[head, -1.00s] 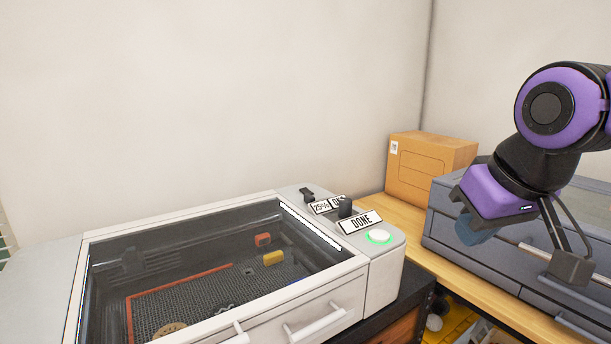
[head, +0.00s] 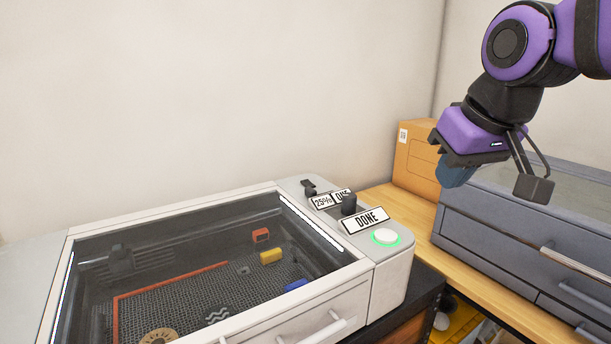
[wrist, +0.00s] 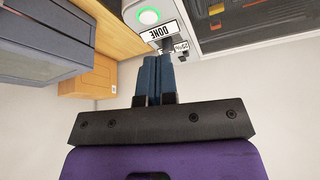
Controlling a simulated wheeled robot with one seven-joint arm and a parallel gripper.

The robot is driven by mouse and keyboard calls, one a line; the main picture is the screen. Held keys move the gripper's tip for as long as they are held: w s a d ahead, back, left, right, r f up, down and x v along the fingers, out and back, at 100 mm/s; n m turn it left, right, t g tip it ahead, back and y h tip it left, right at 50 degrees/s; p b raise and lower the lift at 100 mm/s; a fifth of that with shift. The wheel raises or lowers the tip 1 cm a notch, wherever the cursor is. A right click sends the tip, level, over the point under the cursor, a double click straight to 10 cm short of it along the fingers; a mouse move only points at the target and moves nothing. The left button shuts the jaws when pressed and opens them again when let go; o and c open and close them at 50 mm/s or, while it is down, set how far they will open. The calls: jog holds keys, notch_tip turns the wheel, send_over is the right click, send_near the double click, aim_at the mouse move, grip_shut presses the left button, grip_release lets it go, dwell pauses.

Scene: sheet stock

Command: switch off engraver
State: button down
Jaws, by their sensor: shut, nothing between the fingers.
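The engraver (head: 322,310) is a white-and-grey machine with a clear lid. Its control panel on the right carries a white round button (head: 385,237) with a lit green ring, a "DONE" label, a black knob (head: 349,204) and a black switch (head: 308,187) at the back with a label partly hidden by the knob. My gripper (head: 456,172) is in the air to the right of and above the panel, apart from it. In the wrist view its blue fingers (wrist: 157,78) are together and empty, with the button (wrist: 149,16) and "DONE" label beyond them.
A cardboard box (head: 414,158) and a grey drawer-like machine (head: 500,229) stand on the wooden bench (head: 480,284) at the right, the grey machine below my arm. Inside the engraver lie a yellow block, a blue block and a round wooden piece. The wall is behind.

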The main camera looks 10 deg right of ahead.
jog(key=w+a+r, duration=0.1)
jog(key=w+r, duration=0.1)
jog(key=w, duration=0.5)
jog(key=w+r, duration=0.3)
jog(key=w, duration=0.4)
jog(key=n+g+y, duration=0.1)
jog(key=n+g, duration=0.1)
jog(key=n, duration=0.1)
send_over(304, 181)
jog(key=s+d, duration=0.2)
jog(key=s, duration=0.2)
notch_tip(304, 181, down, 14)
jog(key=shift+s+a, duration=0.2)
jog(key=shift+a, duration=0.05)
jog(key=x, duration=1.2)
jog(key=shift+f, duration=0.2)
jog(key=shift+x, duration=0.75)
jog(key=shift+f, duration=0.1)
